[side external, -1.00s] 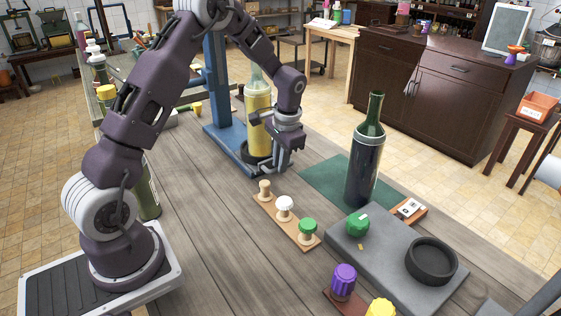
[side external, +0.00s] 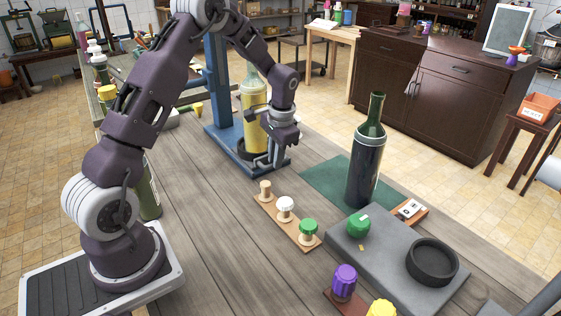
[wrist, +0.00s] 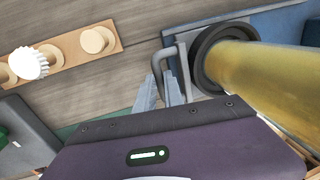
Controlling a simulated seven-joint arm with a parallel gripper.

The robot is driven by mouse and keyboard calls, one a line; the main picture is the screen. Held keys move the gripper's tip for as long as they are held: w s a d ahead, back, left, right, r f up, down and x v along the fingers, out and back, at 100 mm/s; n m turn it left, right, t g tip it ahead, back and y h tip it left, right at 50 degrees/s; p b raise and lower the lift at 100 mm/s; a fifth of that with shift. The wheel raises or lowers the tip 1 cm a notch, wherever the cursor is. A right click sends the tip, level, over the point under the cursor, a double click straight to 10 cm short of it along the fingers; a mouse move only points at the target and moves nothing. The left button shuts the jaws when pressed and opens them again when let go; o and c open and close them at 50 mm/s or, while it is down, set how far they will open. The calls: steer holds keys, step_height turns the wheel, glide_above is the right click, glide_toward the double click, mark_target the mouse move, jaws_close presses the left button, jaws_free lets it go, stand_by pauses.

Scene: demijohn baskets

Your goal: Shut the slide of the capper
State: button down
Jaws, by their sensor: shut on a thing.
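The capper (side external: 218,95) is a blue stand with an upright column and a flat base at the back of the workbench. A black ring cup (wrist: 204,54) sits on its slide, and a yellow-filled bottle (side external: 254,122) stands upright in the cup; it fills the right of the wrist view (wrist: 262,78). A grey U-shaped handle (wrist: 182,50) sticks out from the slide on the near side. My gripper (side external: 273,160) is low at the front of the capper, shut on this handle; its fingers (wrist: 163,78) show at the handle in the wrist view. The slide's rails are mostly hidden.
A board with several stoppers (side external: 286,220) lies in front of my gripper. A dark bottle (side external: 366,150) stands on a green mat (side external: 323,178) to the right. A grey slab (side external: 385,255) with a black ring is nearer. Bare bench lies left of the stoppers.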

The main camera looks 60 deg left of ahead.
steer(key=a, duration=1.2)
steer(key=shift+a, duration=0.2)
steer(key=c, duration=1.5)
jaws_free()
steer(key=shift+d, duration=0.1)
steer(key=shift+o, duration=0.2)
step_height(320, 180, up, 7)
steer(key=d, duration=0.1)
steer(key=shift+d, duration=0.15)
